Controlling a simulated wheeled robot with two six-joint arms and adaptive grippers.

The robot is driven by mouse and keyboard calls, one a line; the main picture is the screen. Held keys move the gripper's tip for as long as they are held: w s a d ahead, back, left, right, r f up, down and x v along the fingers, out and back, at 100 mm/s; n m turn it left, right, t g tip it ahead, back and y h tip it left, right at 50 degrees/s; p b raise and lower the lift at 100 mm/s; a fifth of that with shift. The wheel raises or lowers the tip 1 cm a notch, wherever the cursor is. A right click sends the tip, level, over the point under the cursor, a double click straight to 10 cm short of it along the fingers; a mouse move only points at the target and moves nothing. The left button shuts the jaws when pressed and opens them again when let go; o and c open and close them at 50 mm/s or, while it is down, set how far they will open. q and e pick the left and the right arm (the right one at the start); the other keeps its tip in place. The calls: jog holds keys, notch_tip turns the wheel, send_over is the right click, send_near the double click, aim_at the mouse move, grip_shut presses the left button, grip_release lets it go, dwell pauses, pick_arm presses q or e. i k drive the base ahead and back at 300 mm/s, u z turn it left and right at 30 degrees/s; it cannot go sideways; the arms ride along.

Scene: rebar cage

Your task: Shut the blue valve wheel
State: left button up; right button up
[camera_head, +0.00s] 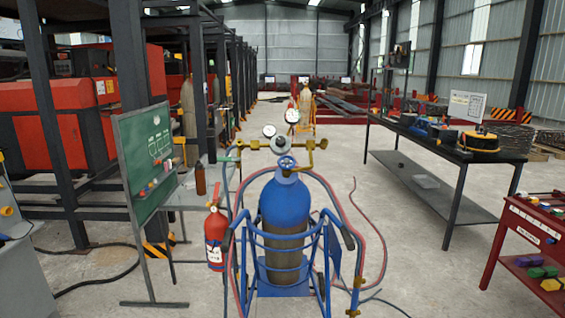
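The blue valve wheel (286,162) sits on top of a blue gas cylinder (285,205), near the middle of the view. The cylinder stands upright in a blue tubular cart (289,291). A brass regulator (279,146) with round gauges (269,131) is mounted at the wheel, just above it in the picture. How far the wheel is turned cannot be told. Neither of my grippers shows in the view.
A red fire extinguisher (215,236) is left of the cart, by a green board (148,157) on a stand. Red hoses (372,232) trail right of the cart. A dark workbench (448,149) and red cart (528,225) stand at right. Floor between is mostly clear.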

aim_at(287, 161)
jog(key=u, duration=0.5)
jog(key=i, duration=0.65)
jog(key=u, duration=0.35)
